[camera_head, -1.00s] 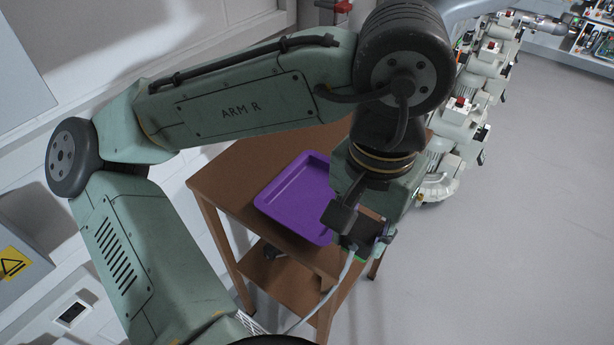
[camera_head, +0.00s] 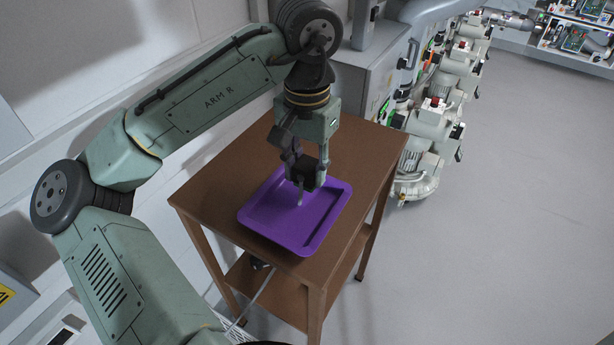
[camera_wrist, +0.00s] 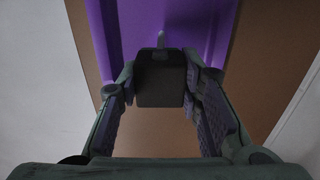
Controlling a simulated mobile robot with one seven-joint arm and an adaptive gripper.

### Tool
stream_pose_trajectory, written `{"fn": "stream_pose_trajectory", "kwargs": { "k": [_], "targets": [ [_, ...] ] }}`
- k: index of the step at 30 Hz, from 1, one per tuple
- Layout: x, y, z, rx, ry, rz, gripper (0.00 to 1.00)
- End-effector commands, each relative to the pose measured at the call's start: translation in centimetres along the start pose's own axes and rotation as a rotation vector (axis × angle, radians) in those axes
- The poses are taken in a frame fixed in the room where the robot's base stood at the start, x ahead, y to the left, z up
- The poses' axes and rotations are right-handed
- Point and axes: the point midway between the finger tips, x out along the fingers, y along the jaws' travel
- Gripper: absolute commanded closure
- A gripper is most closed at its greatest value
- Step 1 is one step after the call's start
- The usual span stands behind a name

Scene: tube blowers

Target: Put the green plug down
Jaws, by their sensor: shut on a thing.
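My gripper (camera_head: 307,168) is shut on a dark block, which I take to be the plug (camera_head: 311,181). It holds the plug over the purple tray (camera_head: 256,226). In the wrist view, the plug (camera_wrist: 160,84) sits between both fingers, with a short grey stub at its far end, over the tray (camera_wrist: 104,35). The plug looks almost black; no clear green shows on it. Whether it touches the tray floor I cannot tell. The rest of the tray looks empty.
The tray lies on a brown wooden table (camera_head: 366,155) with a lower shelf (camera_head: 280,296). A grey cabinet (camera_head: 362,75) stands behind, and white machines (camera_head: 430,130) stand to the right. A thin grey cable (camera_head: 262,289) shows by the lower shelf. The floor at right is clear.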

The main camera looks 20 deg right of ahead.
Motion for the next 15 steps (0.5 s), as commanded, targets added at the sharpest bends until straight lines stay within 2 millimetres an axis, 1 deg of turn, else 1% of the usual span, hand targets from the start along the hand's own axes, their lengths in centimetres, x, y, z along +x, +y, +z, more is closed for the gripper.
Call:
{"fn": "stream_pose_trajectory", "kwargs": {
  "k": [3, 6, 9, 15],
  "targets": [
    [1.9, -0.1, -0.1, 0.001, -0.001, 0.004, 1.00],
    [3.1, -0.1, -0.1, 0.000, 0.000, 0.002, 1.00],
    [3.5, -0.1, -0.1, 0.000, 0.001, 0.002, 1.00],
    [3.5, -0.1, -0.1, -0.001, 0.001, 0.001, 1.00]
  ]
}}
